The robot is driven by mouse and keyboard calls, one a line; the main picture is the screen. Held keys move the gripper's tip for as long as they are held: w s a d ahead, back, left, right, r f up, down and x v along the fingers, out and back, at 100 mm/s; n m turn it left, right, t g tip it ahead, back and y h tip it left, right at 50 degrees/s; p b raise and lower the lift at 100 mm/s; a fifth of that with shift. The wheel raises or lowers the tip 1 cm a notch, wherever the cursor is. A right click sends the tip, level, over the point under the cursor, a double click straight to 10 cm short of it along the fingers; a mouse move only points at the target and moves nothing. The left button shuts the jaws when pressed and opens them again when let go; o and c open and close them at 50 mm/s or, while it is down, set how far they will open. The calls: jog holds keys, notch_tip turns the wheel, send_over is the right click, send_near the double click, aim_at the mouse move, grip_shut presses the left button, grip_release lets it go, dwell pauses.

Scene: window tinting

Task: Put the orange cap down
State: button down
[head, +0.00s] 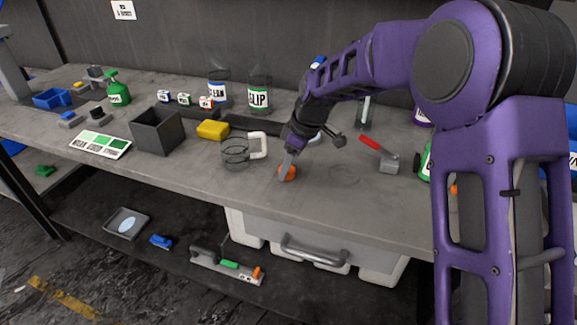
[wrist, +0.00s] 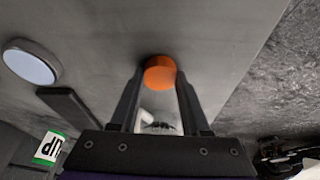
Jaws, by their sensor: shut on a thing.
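The orange cap (head: 288,173) is at the tip of my gripper (head: 287,169), over the front part of the grey workbench (head: 330,195). In the wrist view the orange cap (wrist: 160,72) sits between the two dark fingertips of my gripper (wrist: 158,82), which are shut on it. The gripper points down at the bench. Whether the cap touches the bench top or hangs just above it, I cannot tell.
A wire holder (head: 235,151) and a white-handled item (head: 258,145) stand left of the gripper. A red-handled tool (head: 378,152) lies to the right. A dark box (head: 156,131) and a yellow sponge (head: 213,130) are farther left. Bare bench surrounds the cap.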

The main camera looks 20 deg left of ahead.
jog(key=shift+f, duration=0.1)
jog(key=shift+c, duration=1.8)
grip_release()
jog(key=p+v, duration=0.1)
jog(key=v, duration=1.1)
jog(key=o, duration=0.4)
jog(key=shift+c, duration=0.2)
